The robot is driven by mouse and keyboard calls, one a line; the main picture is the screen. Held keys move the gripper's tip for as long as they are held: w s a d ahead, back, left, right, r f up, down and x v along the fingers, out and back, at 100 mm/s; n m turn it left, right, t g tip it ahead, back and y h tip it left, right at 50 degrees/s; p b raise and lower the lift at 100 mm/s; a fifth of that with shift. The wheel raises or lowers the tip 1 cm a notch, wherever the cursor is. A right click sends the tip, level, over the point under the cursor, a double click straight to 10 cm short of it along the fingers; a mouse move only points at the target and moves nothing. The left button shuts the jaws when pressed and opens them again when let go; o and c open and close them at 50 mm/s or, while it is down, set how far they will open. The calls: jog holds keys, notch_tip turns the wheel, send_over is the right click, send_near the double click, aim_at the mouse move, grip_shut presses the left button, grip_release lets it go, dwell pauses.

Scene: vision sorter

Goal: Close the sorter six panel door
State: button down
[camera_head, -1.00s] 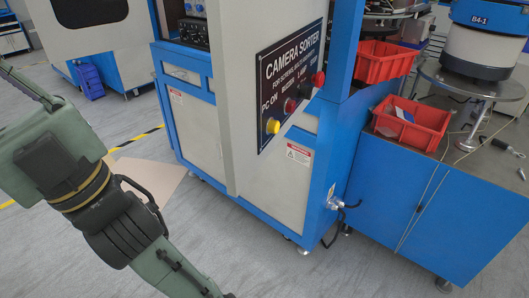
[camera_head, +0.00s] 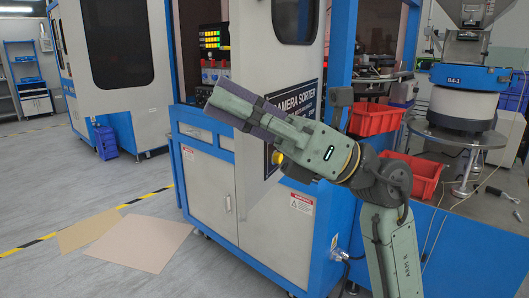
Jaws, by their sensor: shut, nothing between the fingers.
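The sorter (camera_head: 208,187) is a blue and white cabinet in the middle of the view. Its tall pale door panel (camera_head: 254,65) has a dark window (camera_head: 296,18) and stands out from the frame, apparently open. Dark openings show on both sides of it. The dark CAMERA SORTER sign (camera_head: 308,98) and a yellow button (camera_head: 278,157) are partly covered by my arm. My gripper (camera_head: 216,100) points up and left, shut and empty, and overlaps the panel's left edge in the picture. I cannot tell whether it touches the panel.
Cardboard sheets (camera_head: 143,242) lie on the floor at left, near yellow-black tape.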

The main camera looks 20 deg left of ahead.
jog(key=w+d+f+m+t+b, duration=0.1)
jog(key=w+d+f+m+t, duration=0.2)
jog(key=w+d+f+t, duration=0.45)
jog(key=m+t+h, duration=0.2)
jog(key=m+t, duration=0.1)
jog(key=t, duration=0.4)
send_near(248, 136)
jog(key=a+p, duration=0.1)
jog(key=a, duration=0.1)
jog(key=a+p, duration=0.1)
jog(key=a, duration=0.1)
jog(key=a+p, duration=0.1)
jog(key=a, duration=0.1)
jog(key=shift+w+r, duration=0.15)
jog(key=shift+w, duration=0.1)
jog(key=shift+a, duration=0.5)
jog(key=shift+a, duration=0.1)
